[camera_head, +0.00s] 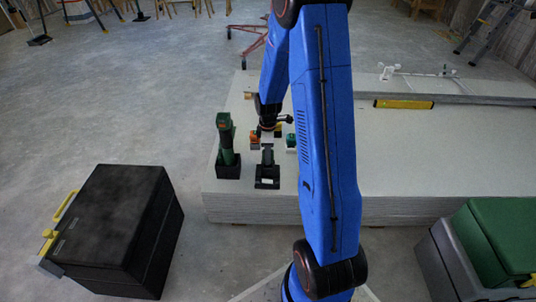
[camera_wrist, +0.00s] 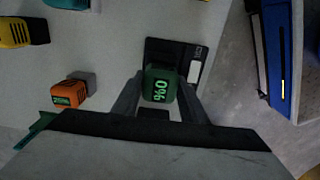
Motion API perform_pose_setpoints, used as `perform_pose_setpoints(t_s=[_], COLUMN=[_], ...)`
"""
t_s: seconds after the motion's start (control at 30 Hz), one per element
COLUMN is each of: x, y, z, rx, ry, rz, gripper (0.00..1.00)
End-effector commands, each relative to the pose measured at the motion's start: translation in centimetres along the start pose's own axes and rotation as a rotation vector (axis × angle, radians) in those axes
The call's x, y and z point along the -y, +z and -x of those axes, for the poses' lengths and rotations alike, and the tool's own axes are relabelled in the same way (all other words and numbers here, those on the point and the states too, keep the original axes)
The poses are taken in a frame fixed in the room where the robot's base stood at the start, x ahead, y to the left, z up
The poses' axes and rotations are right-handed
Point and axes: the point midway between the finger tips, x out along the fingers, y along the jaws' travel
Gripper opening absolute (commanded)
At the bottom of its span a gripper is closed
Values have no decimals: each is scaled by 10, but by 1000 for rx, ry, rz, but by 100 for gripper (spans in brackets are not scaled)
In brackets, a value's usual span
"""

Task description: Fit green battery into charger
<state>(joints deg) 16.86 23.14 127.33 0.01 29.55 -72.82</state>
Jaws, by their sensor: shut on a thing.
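The green battery (camera_wrist: 160,84), with a "0%" label, is between the two fingers of my gripper (camera_wrist: 155,100) in the wrist view. My gripper is shut on it. The black charger (camera_wrist: 194,53), with a pale patch, lies just behind the battery in that view. The battery overlaps part of the charger, and I cannot tell whether it touches or sits in it. In the head view my gripper (camera_head: 267,158) points down just behind the charger (camera_head: 267,184) on the panel stack; the held battery is not clear there.
An orange battery (camera_wrist: 68,93) lies left of my gripper, with yellow (camera_wrist: 14,33) and teal (camera_wrist: 67,3) items farther off. A green drill (camera_head: 226,140) stands upright at the left end of the panel stack (camera_head: 400,180). A black case (camera_head: 125,215) is on the floor.

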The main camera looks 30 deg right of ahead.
Motion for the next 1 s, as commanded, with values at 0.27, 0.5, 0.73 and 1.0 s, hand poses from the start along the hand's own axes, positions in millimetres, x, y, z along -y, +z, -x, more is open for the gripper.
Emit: perform_pose_setpoints(t_s=[0.27,0.5,0.73,1.0], x=[0,0,0,0], y=[0,0,0,0], z=[-5,-10,-16,-17], rx=[0,0,0,0], ry=[0,1,0,0], rz=[0,0,0,0], gripper=[12,12,12,12])
